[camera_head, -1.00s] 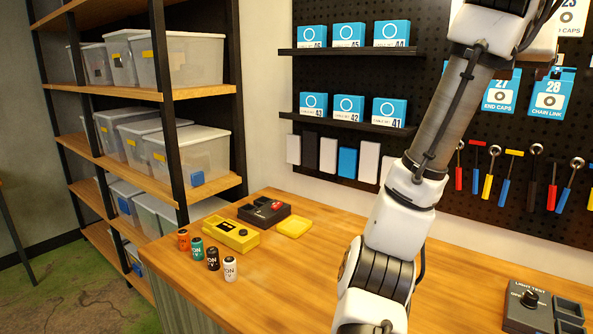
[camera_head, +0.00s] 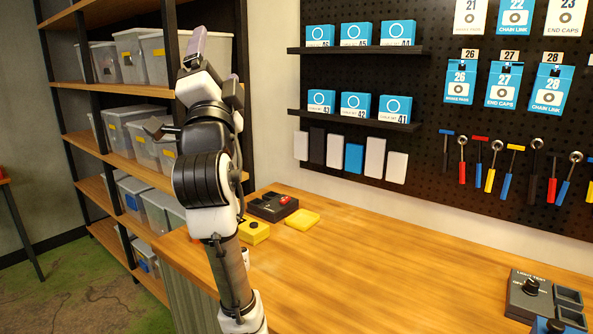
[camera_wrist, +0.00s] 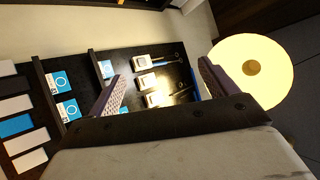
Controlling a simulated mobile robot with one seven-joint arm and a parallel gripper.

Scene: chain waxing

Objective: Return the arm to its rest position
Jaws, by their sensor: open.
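My arm rises from the bottom of the head view, in front of the left end of the wooden bench (camera_head: 370,255). My gripper (camera_head: 216,55) is at its top, pointing up in front of the shelving. In the wrist view my gripper (camera_wrist: 159,70) shows two purple-grey fingers spread apart with nothing between them. The pegboard and its goods lie beyond the fingers there. My arm hides most of the row of small cylinders on the bench; only slivers show beside it.
The wooden shelving (camera_head: 120,93) with clear bins stands behind my arm. A dark box (camera_head: 272,206), a yellow device (camera_head: 254,232) and a yellow lid (camera_head: 302,220) sit on the bench. A light tester (camera_head: 530,297) is at the right. The middle bench is clear. A round lamp (camera_wrist: 252,69) shows in the wrist view.

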